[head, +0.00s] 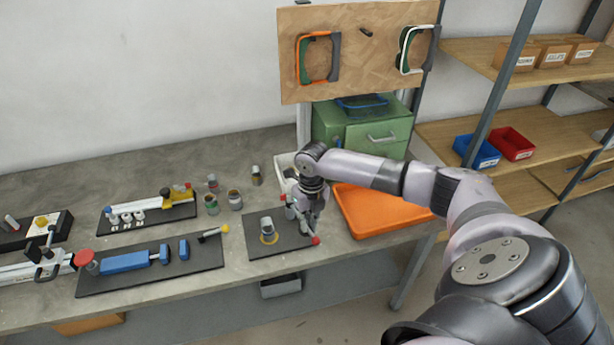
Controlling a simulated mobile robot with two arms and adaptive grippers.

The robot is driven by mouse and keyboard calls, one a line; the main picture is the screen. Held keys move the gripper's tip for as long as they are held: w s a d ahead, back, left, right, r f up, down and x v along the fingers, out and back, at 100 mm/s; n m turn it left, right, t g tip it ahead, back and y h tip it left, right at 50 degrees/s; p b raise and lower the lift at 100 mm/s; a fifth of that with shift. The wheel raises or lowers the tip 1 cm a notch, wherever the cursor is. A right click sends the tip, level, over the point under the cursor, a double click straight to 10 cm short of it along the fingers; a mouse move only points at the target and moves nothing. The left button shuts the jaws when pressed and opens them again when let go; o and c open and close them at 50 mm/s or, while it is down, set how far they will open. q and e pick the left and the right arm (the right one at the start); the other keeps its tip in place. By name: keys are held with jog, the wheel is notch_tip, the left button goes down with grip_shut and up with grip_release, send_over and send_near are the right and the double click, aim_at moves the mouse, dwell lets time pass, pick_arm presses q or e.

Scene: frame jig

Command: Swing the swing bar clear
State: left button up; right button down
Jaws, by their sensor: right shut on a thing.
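The swing bar (302,219) is a thin pale bar with red ends. It lies slantwise over the right part of a dark base plate (262,246) on the bench. Beside it on the plate stands a small grey cylinder (267,226) with a yellow ring at its foot. My right gripper (310,222) reaches down from above and is shut on the swing bar, near its middle. The fingers hide part of the bar, so the exact grip is hard to see. My left gripper is not in view.
An orange tray (385,212) lies just right of the plate. A green cabinet (375,130) stands behind. A dark board (150,264) with blue blocks lies further left.

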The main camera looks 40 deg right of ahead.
jog(key=c, duration=1.8)
grip_release()
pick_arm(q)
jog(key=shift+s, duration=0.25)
pick_arm(e)
jog(key=shift+o, duration=0.5)
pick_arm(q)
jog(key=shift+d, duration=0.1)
pick_arm(e)
notch_tip(320, 180, up, 12)
jog(key=shift+d, duration=0.35)
